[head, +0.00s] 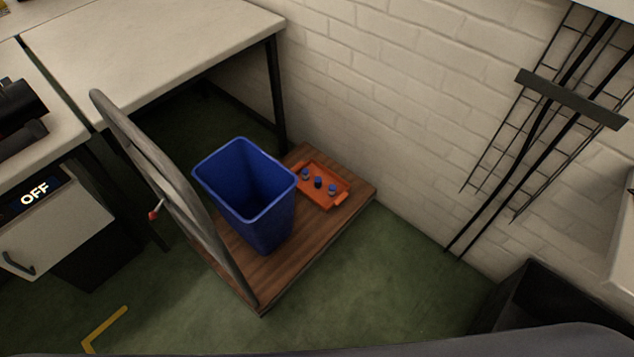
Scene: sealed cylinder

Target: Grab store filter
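An orange tray (341,197) lies on a wooden platform cart (279,274) against the wall. Several small items with blue tops stand in the tray, one of them a blue-capped piece (318,183); they are too small to tell whether they are filters. A tall blue bin (263,224) stands on the cart left of the tray, open at the top and empty as far as I can see. Neither of my grippers shows in the head view.
The cart's grey upright handle panel (176,190) rises on its left side. White tables (150,45) stand behind and left. A black device (20,115) sits above a cabinet with an OFF display (35,194). Green floor (385,290) is clear right of the cart.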

